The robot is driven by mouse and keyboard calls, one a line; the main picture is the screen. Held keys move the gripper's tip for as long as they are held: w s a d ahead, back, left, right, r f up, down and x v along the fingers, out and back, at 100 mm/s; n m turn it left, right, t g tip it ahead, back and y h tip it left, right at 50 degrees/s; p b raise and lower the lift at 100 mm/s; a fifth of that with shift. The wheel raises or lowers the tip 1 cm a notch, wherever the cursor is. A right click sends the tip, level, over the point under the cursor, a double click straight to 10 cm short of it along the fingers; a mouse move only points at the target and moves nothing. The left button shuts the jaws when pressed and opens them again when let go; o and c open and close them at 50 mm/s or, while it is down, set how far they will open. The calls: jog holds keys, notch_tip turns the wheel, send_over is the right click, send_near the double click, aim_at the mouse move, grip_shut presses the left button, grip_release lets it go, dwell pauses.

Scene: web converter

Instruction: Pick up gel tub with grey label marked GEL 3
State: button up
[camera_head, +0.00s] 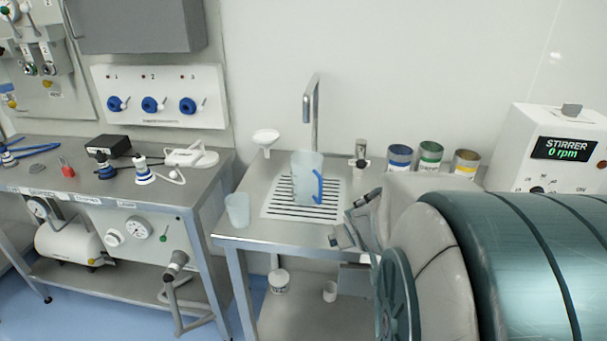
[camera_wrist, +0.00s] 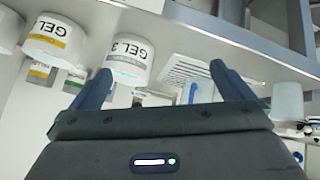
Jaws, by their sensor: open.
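The GEL 3 tub (camera_wrist: 130,55) is white with a grey label band and black lettering, and appears upside down in the wrist view. It stands on the steel bench beside the slotted drain plate. My gripper (camera_wrist: 162,76) is open and empty; its left finger overlaps the tub's edge in that view, and the tub is not centred between the fingers. I cannot tell whether they touch. In the head view my gripper (camera_head: 354,217) is over the right part of the bench, and my arm seems to hide the tub.
Another gel tub (camera_wrist: 57,40) with a yellow label stands left of GEL 3 in the wrist view, with a third at the edge. Several labelled cans (camera_head: 431,154) stand at the bench back. A jug (camera_head: 307,178) is on the drain plate (camera_head: 277,205). A cup (camera_head: 237,209) stands at the left.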

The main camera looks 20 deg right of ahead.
jog(key=d, duration=0.2)
jog(key=d+f+t, duration=0.1)
jog(key=d, duration=0.2)
jog(key=d+t, duration=0.1)
jog(key=d, duration=0.2)
jog(key=shift+w+f+p, duration=0.15)
jog(key=shift+f+p, duration=0.15)
jog(key=shift+f, duration=0.1)
jog(key=s+d+f+t+y, duration=0.1)
jog(key=s+d+t+y, duration=0.2)
jog(key=s+t, duration=0.1)
jog(key=x, duration=1.4)
jog(key=shift+a+p, duration=0.25)
jog(key=shift+p, duration=0.05)
jog(key=c, duration=1.2)
jog(key=shift+o, duration=0.2)
